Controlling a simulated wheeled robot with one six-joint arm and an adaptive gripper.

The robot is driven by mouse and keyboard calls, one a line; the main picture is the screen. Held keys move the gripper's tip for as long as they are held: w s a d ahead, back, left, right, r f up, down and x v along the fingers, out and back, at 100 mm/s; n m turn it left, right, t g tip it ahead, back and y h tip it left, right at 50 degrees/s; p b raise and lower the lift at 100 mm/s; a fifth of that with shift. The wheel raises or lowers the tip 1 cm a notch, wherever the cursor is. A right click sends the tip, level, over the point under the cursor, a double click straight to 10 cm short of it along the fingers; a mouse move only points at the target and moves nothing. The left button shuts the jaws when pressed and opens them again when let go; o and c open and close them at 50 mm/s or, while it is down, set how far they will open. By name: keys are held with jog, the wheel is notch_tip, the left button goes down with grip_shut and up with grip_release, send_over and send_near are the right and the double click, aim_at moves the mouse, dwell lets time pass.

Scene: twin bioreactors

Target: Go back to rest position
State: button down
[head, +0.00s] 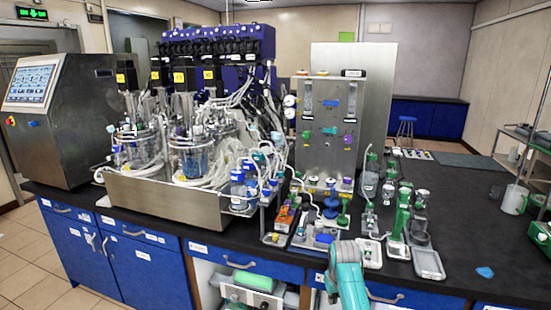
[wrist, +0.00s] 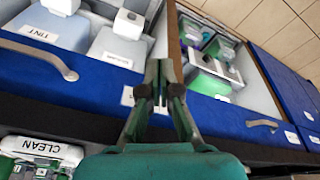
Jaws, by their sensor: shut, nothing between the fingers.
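My gripper (wrist: 160,75) shows in the wrist view with its dark fingers together and nothing between them. It is in front of the blue drawer fronts (wrist: 230,118) of the bench, seen at a tilt. In the head view my teal arm (head: 347,275) shows at the bottom, in front of the bench edge; the fingertips are hidden there. The twin bioreactors, one glass vessel at the left (head: 137,150) and one at the right (head: 193,158), stand in a steel tray (head: 165,198) on the bench.
The black bench top (head: 470,225) holds small racks, bottles and a green stand (head: 403,215) near my arm. A blue piece (head: 485,272) lies at the right. A steel control cabinet (head: 75,115) stands at the left. Open shelves with containers (wrist: 115,45) show in the wrist view.

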jog(key=s+f+t, duration=0.3)
jog(key=s+f, duration=1.1)
jog(key=f, duration=0.4)
jog(key=s+f+m+t, duration=0.1)
jog(key=s+f+t, duration=0.2)
jog(key=s, duration=1.6)
jog(key=s+r+t, duration=0.2)
jog(key=s+r, duration=0.2)
jog(key=s, duration=0.7)
jog(key=s+r+t, duration=0.2)
jog(key=s+r, duration=0.7)
jog(key=r, duration=0.3)
jog(key=s+r+m+t, duration=0.1)
jog(key=s+r+t, duration=0.1)
jog(key=s+r, duration=0.8)
notch_tip(320, 180, up, 3)
jog(key=shift+f, duration=0.15)
